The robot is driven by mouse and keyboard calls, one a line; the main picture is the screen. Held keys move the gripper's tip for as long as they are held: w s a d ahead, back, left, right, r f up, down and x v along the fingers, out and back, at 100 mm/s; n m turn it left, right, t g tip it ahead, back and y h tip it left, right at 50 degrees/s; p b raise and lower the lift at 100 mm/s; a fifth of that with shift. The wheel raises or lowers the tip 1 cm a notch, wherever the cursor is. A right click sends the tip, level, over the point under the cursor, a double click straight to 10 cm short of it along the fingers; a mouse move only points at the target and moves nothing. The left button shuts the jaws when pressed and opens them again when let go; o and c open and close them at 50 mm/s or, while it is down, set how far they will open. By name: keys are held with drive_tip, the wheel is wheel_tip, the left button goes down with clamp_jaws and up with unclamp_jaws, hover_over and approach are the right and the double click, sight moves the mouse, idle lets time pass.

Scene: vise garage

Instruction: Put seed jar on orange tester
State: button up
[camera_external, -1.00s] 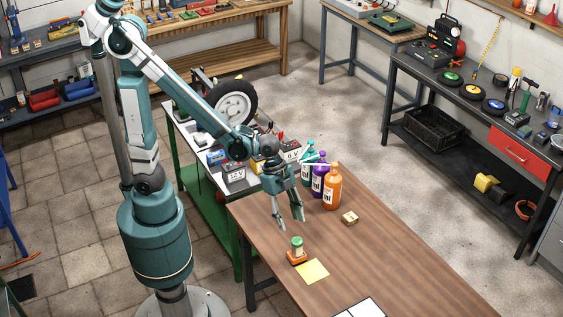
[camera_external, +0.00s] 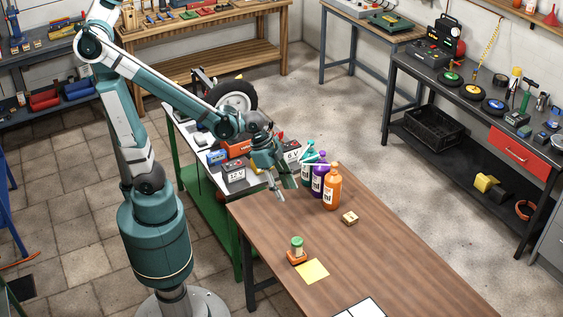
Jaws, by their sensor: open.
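A small jar with a green top, which looks like the seed jar (camera_external: 297,243), stands upright on a small orange block, which looks like the orange tester (camera_external: 297,258), near the left edge of the brown table. The jar appears to rest on the tester's top. My gripper (camera_external: 279,188) is open and empty. It is above the table's far left corner, well up and away from the jar, with nothing between its fingers.
A yellow paper (camera_external: 312,271) lies beside the tester. Teal, purple (camera_external: 318,181) and orange bottles (camera_external: 332,188) stand close to the right of my gripper. A small wooden block (camera_external: 349,218) sits nearby. The table's middle (camera_external: 390,265) is clear.

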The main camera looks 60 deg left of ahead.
drive_tip(key=s+a+r+n+t+y, duration=0.1)
drive_tip(key=a+r+n, duration=0.2)
drive_tip(key=a, duration=0.6)
drive_tip(key=s+a+r+n+t+y, duration=0.1)
drive_tip(key=a+r+n+t, duration=0.1)
drive_tip(key=a, duration=0.8)
drive_tip(key=s+a+r+n+t+y, duration=0.1)
drive_tip(key=a+r+n, duration=0.3)
drive_tip(key=a, duration=0.5)
drive_tip(key=s+n, duration=0.1)
drive_tip(key=n, duration=0.1)
drive_tip(key=shift+a+r+n+y, duration=0.2)
drive_tip(key=shift+n+y, duration=0.1)
drive_tip(key=shift+y, duration=0.1)
